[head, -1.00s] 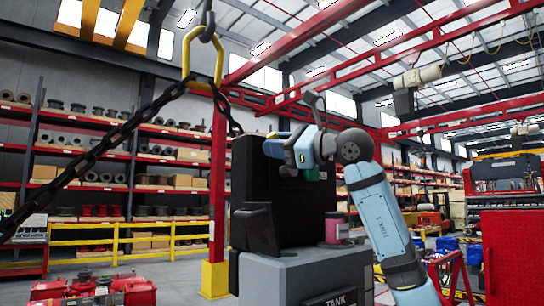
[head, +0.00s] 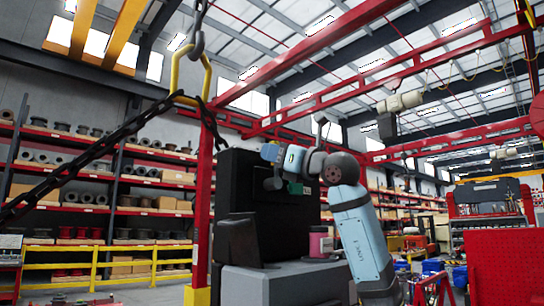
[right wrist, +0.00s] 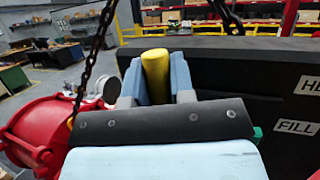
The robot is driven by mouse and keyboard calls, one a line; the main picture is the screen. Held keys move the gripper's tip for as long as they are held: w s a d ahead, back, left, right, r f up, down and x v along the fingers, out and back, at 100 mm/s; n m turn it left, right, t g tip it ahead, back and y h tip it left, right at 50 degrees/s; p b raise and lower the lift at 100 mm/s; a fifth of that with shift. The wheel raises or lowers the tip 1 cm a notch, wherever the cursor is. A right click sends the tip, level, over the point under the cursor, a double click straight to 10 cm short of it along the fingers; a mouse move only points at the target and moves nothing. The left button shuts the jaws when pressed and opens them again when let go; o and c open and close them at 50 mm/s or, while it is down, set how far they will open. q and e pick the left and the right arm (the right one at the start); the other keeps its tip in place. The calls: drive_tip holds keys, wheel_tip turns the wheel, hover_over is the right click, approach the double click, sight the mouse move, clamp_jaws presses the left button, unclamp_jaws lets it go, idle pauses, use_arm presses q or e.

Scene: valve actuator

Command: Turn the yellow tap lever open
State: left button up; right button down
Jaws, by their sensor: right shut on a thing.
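The yellow tap lever (right wrist: 155,77) stands upright between the two blue-grey fingers of my right gripper (right wrist: 156,82) in the right wrist view. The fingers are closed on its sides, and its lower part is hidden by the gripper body. In the head view my right gripper (head: 269,168) is in front of the upper part of a tall black panel (head: 240,195). The lever cannot be made out there. My left gripper is in neither view.
A pink jar (head: 320,243) stands on the grey tank top (head: 285,280) below my right arm. A dark chain (head: 90,155) with a yellow link (head: 206,75) hangs at the left. A red flanged body (right wrist: 45,130) lies left of the gripper in the right wrist view.

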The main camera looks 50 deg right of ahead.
idle(0.4)
drive_tip(key=c, duration=1)
unclamp_jaws()
drive_tip(key=b+v, duration=0.5)
drive_tip(key=v, duration=0.9)
drive_tip(key=shift+w, duration=0.1)
